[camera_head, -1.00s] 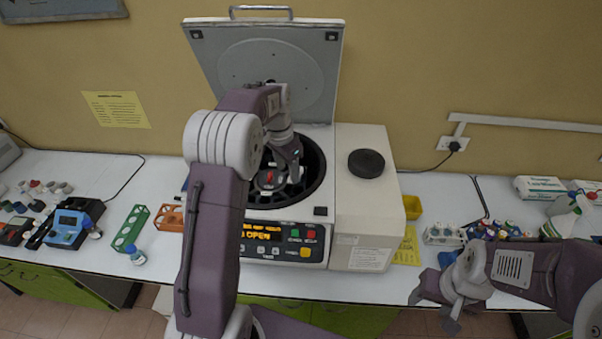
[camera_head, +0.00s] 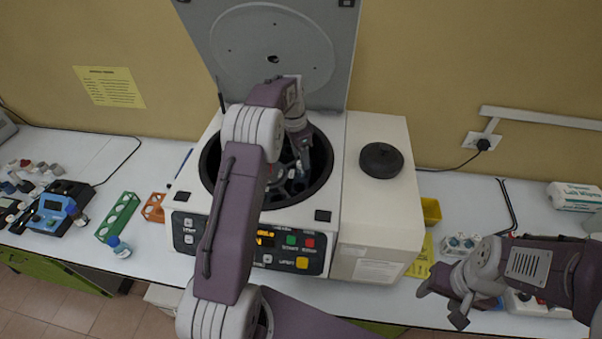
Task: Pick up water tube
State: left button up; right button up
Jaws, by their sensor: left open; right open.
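The centrifuge (camera_head: 188,208) stands open on the bench, its lid (camera_head: 272,45) raised. My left arm reaches across its front, and my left gripper (camera_head: 303,168) is open inside the bowl, above the rotor (camera_head: 290,190). A small light-coloured tube top (camera_head: 301,171) shows at its fingertips; I cannot tell whether this is the water tube or whether the fingers touch it. My arm hides part of the bowl. My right gripper (camera_head: 442,305) is open and empty over the front edge of the bench at the right.
A green rack (camera_head: 118,216), an orange rack (camera_head: 153,207) and a blue-capped bottle (camera_head: 118,246) stand left of the centrifuge. A black round knob (camera_head: 381,160) sits on its right housing. A yellow bin (camera_head: 430,211) and a white rack of vials (camera_head: 461,246) stand to the right.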

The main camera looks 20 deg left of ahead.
pick_arm(q)
jog(key=f+p, duration=0.1)
jog(key=f, duration=0.1)
jog(key=w+f+p, duration=0.1)
jog(key=f, duration=0.1)
jog(key=shift+d+f+p, duration=0.2)
jog(key=shift+p, duration=0.2)
jog(key=shift+s+f, duration=0.2)
jog(key=shift+s, duration=0.4)
jog(key=shift+w+f, duration=0.2)
jog(key=shift+w, duration=0.2)
grip_shut()
jog(key=shift+s, duration=0.1)
jog(key=shift+r, duration=0.15)
jog(key=shift+r+b, duration=0.3)
jog(key=shift+b, duration=0.15)
notch_tip(320, 180, up, 9)
jog(key=shift+f+b, duration=0.1)
jog(key=shift+b, duration=1.15)
jog(key=shift+r, duration=0.3)
